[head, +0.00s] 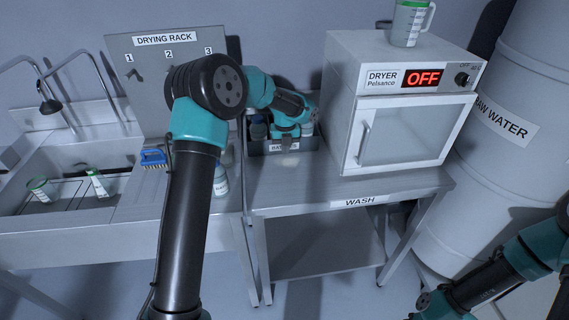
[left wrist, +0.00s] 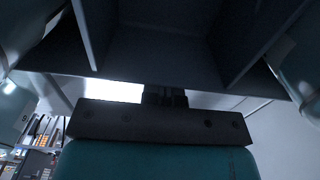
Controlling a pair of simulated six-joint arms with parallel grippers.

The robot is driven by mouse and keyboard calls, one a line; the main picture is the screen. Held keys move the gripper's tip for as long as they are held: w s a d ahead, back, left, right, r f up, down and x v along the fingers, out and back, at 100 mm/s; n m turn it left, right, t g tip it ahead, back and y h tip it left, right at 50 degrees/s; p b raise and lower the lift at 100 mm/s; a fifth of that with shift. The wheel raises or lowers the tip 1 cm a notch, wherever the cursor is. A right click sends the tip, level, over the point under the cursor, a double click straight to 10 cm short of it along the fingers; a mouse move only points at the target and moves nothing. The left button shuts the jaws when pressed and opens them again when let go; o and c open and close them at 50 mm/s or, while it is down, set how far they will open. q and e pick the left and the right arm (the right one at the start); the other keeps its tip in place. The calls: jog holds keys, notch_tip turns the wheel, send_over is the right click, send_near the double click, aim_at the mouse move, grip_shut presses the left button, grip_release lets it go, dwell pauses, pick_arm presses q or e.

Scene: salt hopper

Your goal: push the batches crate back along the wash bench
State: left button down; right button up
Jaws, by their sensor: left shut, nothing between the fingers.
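The batches crate (head: 264,149) is a grey box with a partly covered label on its front wall. It stands on the wash bench (head: 300,187), left of the dryer, with bottles (head: 258,129) in it. My left gripper (head: 287,143) reaches over and in front of it, and my arm hides part of it. In the left wrist view the gripper fingers (left wrist: 165,97) are shut and empty, close to the dark crate (left wrist: 160,50) with its dividers. I cannot tell whether they touch it. My right gripper is out of view; only my right arm shows at lower right.
The dryer (head: 405,130) stands close on the crate's right, reading OFF, with a jug (head: 408,24) on top. The drying rack (head: 130,50), a blue brush (head: 153,158), a bottle (head: 220,182) and the sink are to the left. The bench front is clear.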

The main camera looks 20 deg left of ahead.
pick_arm(q)
jog(key=shift+w+a, duration=0.5)
jog(key=shift+w, duration=0.3)
jog(key=shift+w+a, duration=0.55)
jog(key=shift+w, duration=0.3)
jog(key=shift+w+a, duration=0.5)
jog(key=shift+w, duration=0.3)
jog(key=shift+s+d+r, duration=0.45)
jog(key=shift+s+r, duration=0.25)
jog(key=shift+r, duration=0.15)
jog(key=shift+s+d+r, duration=0.45)
jog(key=shift+s+r, duration=0.3)
jog(key=shift+r, duration=0.05)
jog(key=shift+s+d+r, duration=0.45)
jog(key=shift+s+r, duration=0.25)
jog(key=shift+r, duration=0.15)
jog(key=shift+r, duration=0.1)
